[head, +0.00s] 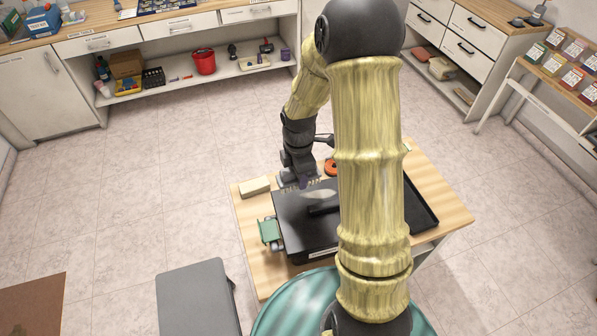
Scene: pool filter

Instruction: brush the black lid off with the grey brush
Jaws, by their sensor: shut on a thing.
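The black lid (300,228) lies flat on a black box-like body on the wooden table. A pale grey patch (321,201) shows on its top; I cannot tell exactly what it is. My gripper (298,170) points down at the lid's far left edge. It is shut on the grey brush (289,178), whose head is low over that edge. I cannot tell whether the bristles touch the lid. My own arm hides the lid's right part.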

